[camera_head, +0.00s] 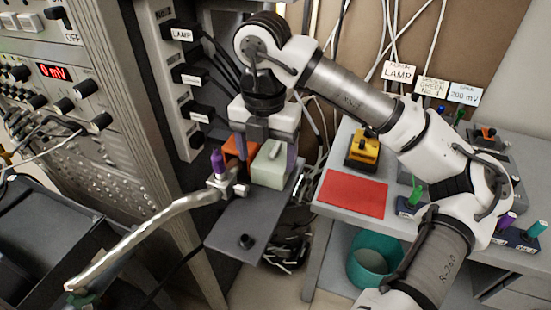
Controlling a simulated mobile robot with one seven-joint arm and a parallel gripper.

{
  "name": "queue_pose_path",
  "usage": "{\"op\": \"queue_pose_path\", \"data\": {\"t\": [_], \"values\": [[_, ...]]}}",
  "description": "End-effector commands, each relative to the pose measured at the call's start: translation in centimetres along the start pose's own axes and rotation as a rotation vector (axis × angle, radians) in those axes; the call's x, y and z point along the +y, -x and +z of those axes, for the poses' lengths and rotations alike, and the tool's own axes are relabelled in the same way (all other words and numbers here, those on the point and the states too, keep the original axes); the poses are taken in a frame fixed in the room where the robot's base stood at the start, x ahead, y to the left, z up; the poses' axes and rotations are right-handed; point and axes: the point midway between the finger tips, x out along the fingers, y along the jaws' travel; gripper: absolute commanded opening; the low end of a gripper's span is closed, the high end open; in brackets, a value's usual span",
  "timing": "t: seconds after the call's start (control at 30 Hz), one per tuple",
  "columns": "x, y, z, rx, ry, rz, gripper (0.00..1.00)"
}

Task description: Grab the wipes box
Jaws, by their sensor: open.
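A pale green-white box (268,170), which looks like the wipes box, stands upright on a small grey shelf plate (240,225) beside the instrument rack. A raised pale strip shows on its top. My gripper (266,152) is open and points down right at the box from above and behind. One finger shows close along the box's right side. The other finger is partly hidden near the orange box. I cannot tell whether either finger touches the pale box.
An orange box (236,147) stands just left of the pale box. A red mat (354,194) lies on the grey bench at right, above a teal bin (372,262). The plate's front is mostly bare.

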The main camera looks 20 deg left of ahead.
Motion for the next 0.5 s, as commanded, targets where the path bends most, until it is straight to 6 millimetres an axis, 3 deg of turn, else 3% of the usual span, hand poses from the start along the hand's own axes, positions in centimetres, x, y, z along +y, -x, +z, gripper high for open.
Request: {"op": "queue_pose_path", "data": {"t": [0.5], "values": [[0.0,-5.7,-0.1,0.001,0.001,0.002,0.75]]}}
